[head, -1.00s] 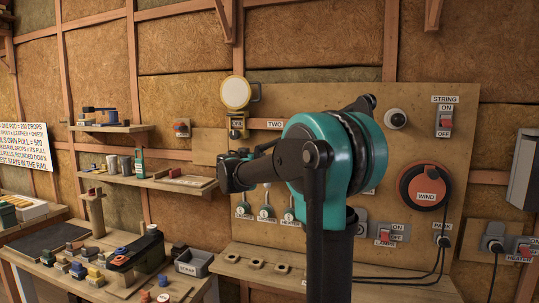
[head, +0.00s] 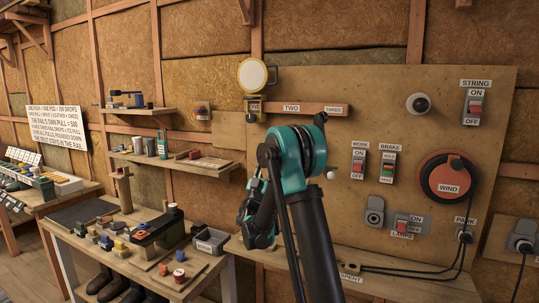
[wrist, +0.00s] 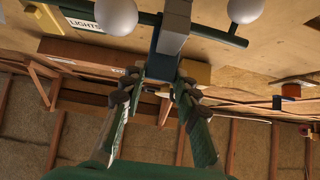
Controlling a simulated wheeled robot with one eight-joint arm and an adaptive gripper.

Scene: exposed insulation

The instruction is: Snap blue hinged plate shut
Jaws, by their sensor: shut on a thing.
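In the wrist view my gripper (wrist: 164,88) has its two fingers on either side of a dark blue-grey piece (wrist: 165,66), and it is shut on it. A lighter grey bar (wrist: 174,28) runs up from this piece. I cannot tell whether it is the blue hinged plate. A yellow block (wrist: 196,72) shows just behind, to the right. In the head view a yellow-framed fitting (head: 255,105) with a dark part sits under a round cream disc (head: 253,74), at the left end of the rail. My arm hides the gripper's fingertips there.
The wooden rail (head: 300,108) crosses the board. In the wrist view white balls (wrist: 117,16) and a green rod (wrist: 208,33) are close to the gripper. Switches and an orange WIND reel (head: 446,177) are right of my arm. Shelves (head: 140,110) and a cluttered table (head: 205,275) are left.

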